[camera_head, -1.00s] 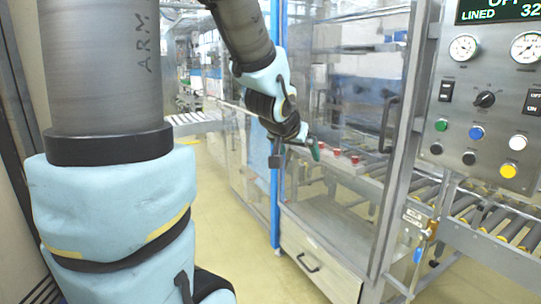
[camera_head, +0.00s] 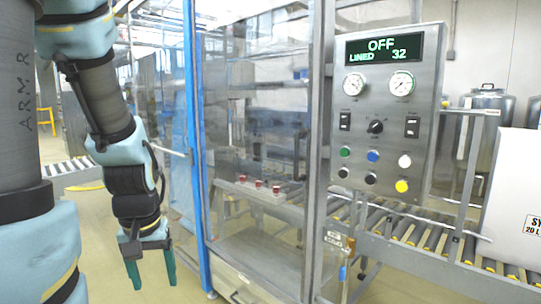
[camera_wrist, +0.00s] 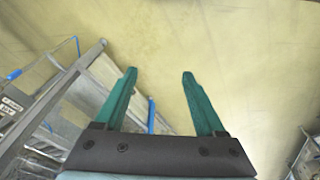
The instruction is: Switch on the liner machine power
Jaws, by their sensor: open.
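The liner machine's control panel (camera_head: 381,115) stands right of centre in the head view. Its display (camera_head: 381,49) reads "OFF" and "LINED 32". Below two gauges are a left rocker switch (camera_head: 345,121), a black rotary knob (camera_head: 375,127) and a right rocker switch (camera_head: 412,127). Several coloured round buttons sit beneath them. The switch labels are too small to read. My gripper (camera_head: 154,284) hangs at lower left, well apart from the panel, pointing down. In the wrist view its green fingers (camera_wrist: 158,84) are spread and empty above the yellowish floor.
The clear-walled machine enclosure (camera_head: 262,120) with a blue post (camera_head: 197,150) stands between my gripper and the panel. A roller conveyor (camera_head: 440,243) runs below the panel. A white box (camera_head: 515,200) is at right. Open floor lies under my gripper.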

